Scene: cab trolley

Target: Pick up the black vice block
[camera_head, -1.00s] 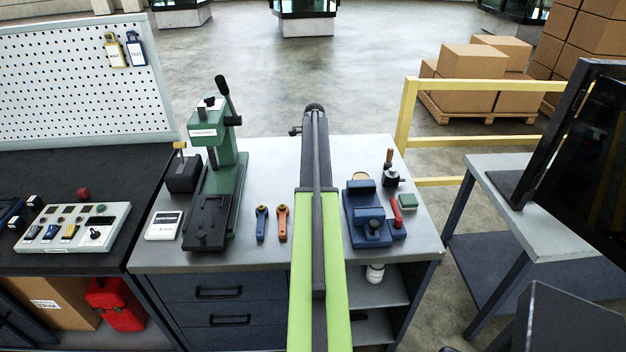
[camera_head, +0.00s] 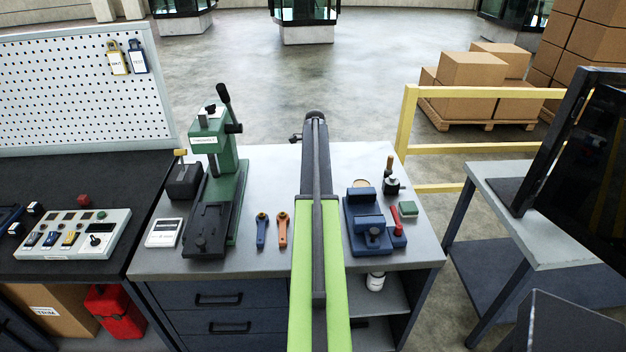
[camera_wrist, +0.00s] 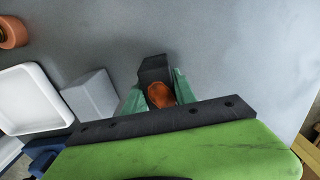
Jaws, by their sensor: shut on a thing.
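The black vice block (camera_wrist: 154,68) shows in the wrist view between the two green fingers of my gripper (camera_wrist: 156,92). My gripper is shut on it. A rounded orange-brown piece (camera_wrist: 161,95) shows between the fingers at its near end; I cannot tell whether it is part of the block. A grey surface fills the background, and I cannot tell the block's height above it. In the head view my arm points away over the bench and hides the gripper and the block.
On the grey bench (camera_head: 270,180) stand a green press (camera_head: 230,185) at left and a blue vice (camera_head: 366,220) at right. A yellow rail (camera_head: 480,147) stands beyond the right side.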

